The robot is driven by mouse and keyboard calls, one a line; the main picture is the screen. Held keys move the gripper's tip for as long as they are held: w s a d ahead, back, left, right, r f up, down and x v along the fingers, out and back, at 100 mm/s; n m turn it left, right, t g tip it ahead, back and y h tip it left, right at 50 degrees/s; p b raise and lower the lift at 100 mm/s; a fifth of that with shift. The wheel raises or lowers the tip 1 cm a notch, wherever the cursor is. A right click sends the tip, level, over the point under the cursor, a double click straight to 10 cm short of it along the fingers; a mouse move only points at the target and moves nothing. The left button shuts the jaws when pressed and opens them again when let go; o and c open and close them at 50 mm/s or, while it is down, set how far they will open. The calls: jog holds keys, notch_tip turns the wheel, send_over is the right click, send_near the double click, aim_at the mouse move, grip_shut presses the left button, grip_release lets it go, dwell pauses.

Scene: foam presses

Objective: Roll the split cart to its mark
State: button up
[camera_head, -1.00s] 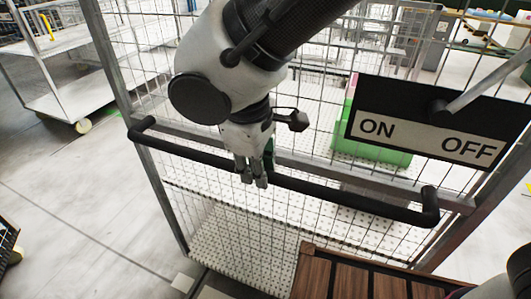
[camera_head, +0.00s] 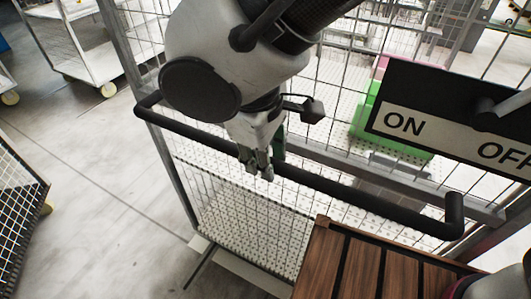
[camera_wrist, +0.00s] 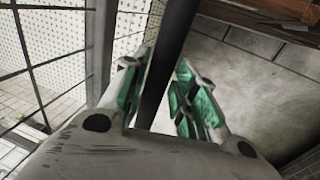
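The cart is a wire-mesh cage cart with a grey frame, a pale perforated floor and a black handle bar (camera_head: 365,203) across its near side. My gripper (camera_head: 257,168) is at the handle, left of its middle. A pale strip (camera_head: 238,264) with a dark line lies on the floor by the cart's near lower edge. I cannot tell whether it is the mark.
Another cart (camera_head: 85,45) with white shelves stands at the back left. A dark mesh-sided thing (camera_head: 18,215) is at the left edge. A green bin (camera_head: 368,118) shows through the mesh. Brown slats (camera_head: 345,262) lie close at lower right.

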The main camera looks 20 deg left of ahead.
jog(key=shift+o, duration=0.8)
notch_tip(320, 180, up, 12)
jog(key=s, duration=0.2)
jog(key=shift+s+f, duration=0.15)
